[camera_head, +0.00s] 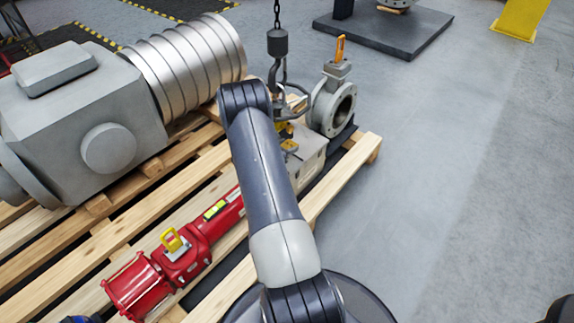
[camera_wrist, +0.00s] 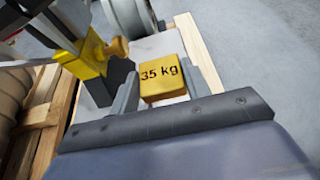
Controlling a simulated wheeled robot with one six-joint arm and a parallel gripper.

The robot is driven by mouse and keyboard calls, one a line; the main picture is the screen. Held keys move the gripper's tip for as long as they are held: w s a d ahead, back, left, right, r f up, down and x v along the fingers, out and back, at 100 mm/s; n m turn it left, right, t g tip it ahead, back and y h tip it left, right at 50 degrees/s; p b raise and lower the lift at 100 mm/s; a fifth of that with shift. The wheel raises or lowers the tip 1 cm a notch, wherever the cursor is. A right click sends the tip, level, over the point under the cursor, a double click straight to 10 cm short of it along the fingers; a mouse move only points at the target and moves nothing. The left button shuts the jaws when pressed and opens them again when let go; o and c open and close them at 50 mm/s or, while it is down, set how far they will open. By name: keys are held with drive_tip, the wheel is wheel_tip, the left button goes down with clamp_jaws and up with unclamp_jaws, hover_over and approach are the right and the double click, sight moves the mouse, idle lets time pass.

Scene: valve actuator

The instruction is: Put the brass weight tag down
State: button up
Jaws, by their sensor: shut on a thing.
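The brass weight tag (camera_wrist: 161,78), a yellow block marked "35 kg", sits between the two grey fingers of my gripper (camera_wrist: 163,72) in the wrist view. The gripper is shut on it. A pale grey surface (camera_wrist: 160,43) shows just behind and below the tag; I cannot tell whether the tag touches it. In the head view my arm hides most of the gripper, beside a light grey block (camera_head: 312,160) on the pallet.
A wooden pallet (camera_head: 350,175) carries a red actuator (camera_head: 185,255), a large grey actuator (camera_head: 90,120) and a flanged valve (camera_head: 335,100). A chain with a hook block (camera_head: 278,43) hangs close behind my arm. A yellow-and-black part (camera_wrist: 88,58) stands left of the fingers. Floor at right is clear.

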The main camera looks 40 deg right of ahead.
drive_tip(key=shift+f+b, duration=0.9)
drive_tip(key=shift+f, duration=2.65)
drive_tip(key=shift+f, duration=0.2)
drive_tip(key=o, duration=1)
drive_tip(key=shift+o, duration=0.2)
drive_tip(key=shift+r, duration=0.25)
drive_tip(key=w+p+v, duration=0.1)
drive_tip(key=p+v, duration=0.1)
drive_tip(key=v, duration=1)
drive_tip(key=shift+s+p, duration=0.4)
drive_tip(key=shift+s, duration=0.05)
